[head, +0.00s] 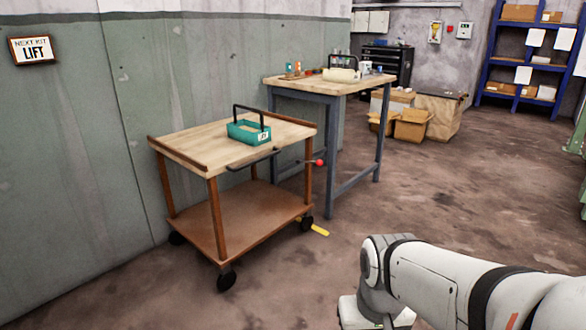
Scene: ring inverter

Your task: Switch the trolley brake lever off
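The wooden trolley (258,209) stands left of centre by the green wall, with a flat top, a lower shelf and black castors. A short lever with a red ball knob (319,162) sticks out from its right end, just below the top. A yellow pedal-like piece (314,227) shows low down by the right castor. I cannot tell which of these is the brake lever, nor its setting. My arm reaches in from the lower right, well apart from the trolley. My gripper's fingers are not in view.
A teal tote with a black handle (249,132) sits on the trolley top. A workbench with grey legs (331,150) stands close behind and right of the trolley. Cardboard boxes (411,125) lie behind the bench. The floor (440,195) between my arm and the trolley is clear.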

